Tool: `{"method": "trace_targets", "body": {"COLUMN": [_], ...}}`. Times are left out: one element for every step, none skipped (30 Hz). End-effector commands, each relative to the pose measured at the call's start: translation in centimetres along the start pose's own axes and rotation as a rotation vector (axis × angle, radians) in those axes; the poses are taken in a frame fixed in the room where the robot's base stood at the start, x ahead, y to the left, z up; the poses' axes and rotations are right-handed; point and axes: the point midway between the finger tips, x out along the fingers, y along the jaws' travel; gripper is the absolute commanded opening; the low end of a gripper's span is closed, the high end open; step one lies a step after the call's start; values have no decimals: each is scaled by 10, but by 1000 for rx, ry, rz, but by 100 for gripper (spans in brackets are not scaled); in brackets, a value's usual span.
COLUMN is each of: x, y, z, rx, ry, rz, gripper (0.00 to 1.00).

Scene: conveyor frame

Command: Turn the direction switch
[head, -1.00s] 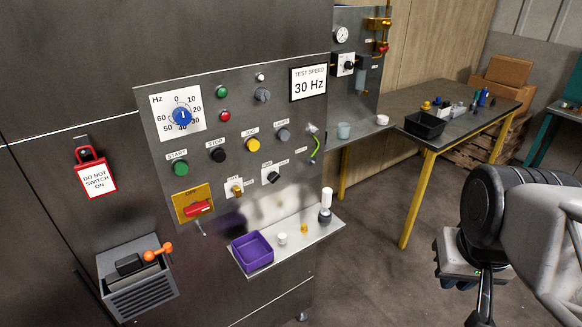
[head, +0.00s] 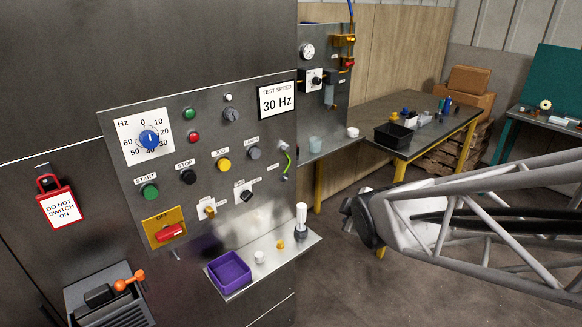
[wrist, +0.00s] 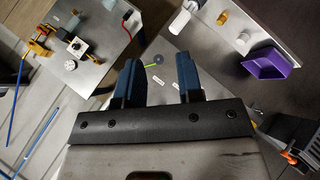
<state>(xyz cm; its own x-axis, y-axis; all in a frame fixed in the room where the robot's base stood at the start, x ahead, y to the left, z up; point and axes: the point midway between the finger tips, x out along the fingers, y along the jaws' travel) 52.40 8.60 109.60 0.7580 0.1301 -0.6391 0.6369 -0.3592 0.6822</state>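The control panel (head: 125,205) fills the left middle of the head view. A black selector knob on a small white plate (head: 246,196), low on the panel, looks like the direction switch; its lettering is too small to read. It is turned at a slant. In the wrist view I cannot make it out. My gripper shows in the wrist view (wrist: 158,78), its two blue-black fingers apart and nothing between them. A green cable (wrist: 153,60) on the panel shows beyond the gap. In the head view my arm is at the right, apart from the panel, and my fingertips are not visible.
A brass key switch (head: 210,210) sits left of the knob, above a red OFF handle (head: 171,232). Below, a shelf (head: 285,262) holds a purple bin (head: 229,271) and a white-topped bottle (head: 301,220). A second panel (head: 330,97) and workbench (head: 405,155) stand behind.

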Motion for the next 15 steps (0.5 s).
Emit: {"method": "trace_targets", "body": {"x": [12, 18, 26, 31, 37, 43, 48, 53, 59, 63, 68, 73, 76, 80, 84], "y": [-1, -1, -2, -3, -4, -4, -6, -8, -10, -12, -15, -18, -21, -25, -29], "z": [-10, -16, -25, -31, -37, -46, -53, -59, -68, -74, -81, -90, -96, -103, -111], "rx": [-74, -121, -185, -231, -277, -337, -382, -427, -486, -529, -571, -629, -670, -709, -762], "ry": [38, 60, 92, 116, 138, 169, 192, 214, 244, 266, 288, 318, 340, 360, 389], "rz": [21, 37, 61, 78, 96, 123, 143, 162, 191, 214, 237, 268, 293, 318, 353], "gripper": [34, 34, 34, 34, 34, 34, 34, 34, 34, 34, 34, 34, 34, 34, 34]}}
